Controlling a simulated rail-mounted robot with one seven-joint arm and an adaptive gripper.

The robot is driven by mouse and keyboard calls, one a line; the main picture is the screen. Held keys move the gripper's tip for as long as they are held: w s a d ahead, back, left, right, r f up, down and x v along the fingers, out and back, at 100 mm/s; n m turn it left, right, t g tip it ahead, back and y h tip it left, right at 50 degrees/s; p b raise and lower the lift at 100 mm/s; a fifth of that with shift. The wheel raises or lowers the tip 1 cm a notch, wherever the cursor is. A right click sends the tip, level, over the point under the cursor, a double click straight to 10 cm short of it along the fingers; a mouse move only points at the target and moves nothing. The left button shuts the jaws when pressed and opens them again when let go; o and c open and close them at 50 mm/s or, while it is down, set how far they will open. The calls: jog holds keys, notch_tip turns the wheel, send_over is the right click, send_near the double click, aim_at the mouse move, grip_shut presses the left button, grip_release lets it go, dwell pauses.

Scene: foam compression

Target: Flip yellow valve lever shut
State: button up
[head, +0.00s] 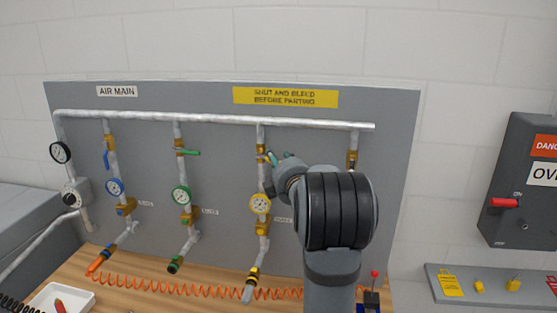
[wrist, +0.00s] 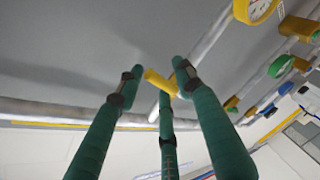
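The yellow valve lever (wrist: 158,83) sits between my green fingertips in the wrist view, angled across the pipe. My gripper (wrist: 157,72) has its fingers spread around the lever, with gaps visible; whether any finger touches it I cannot tell. In the head view my gripper (head: 276,157) is at the upper part of the third pipe drop, by its brass valve (head: 261,150). My arm and the fingers hide the lever there. The yellow-rimmed gauge (head: 260,203) is below on the same drop.
Neighbouring drops carry a green lever (head: 188,153) and a blue lever (head: 106,160). The header pipe (head: 215,119) runs above. A yellow sign (head: 285,97) is on the grey panel (head: 398,130). An orange coiled hose (head: 180,289) lies on the bench below.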

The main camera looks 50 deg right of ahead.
jog(key=c, duration=0.4)
grip_shut()
dwell(0.5)
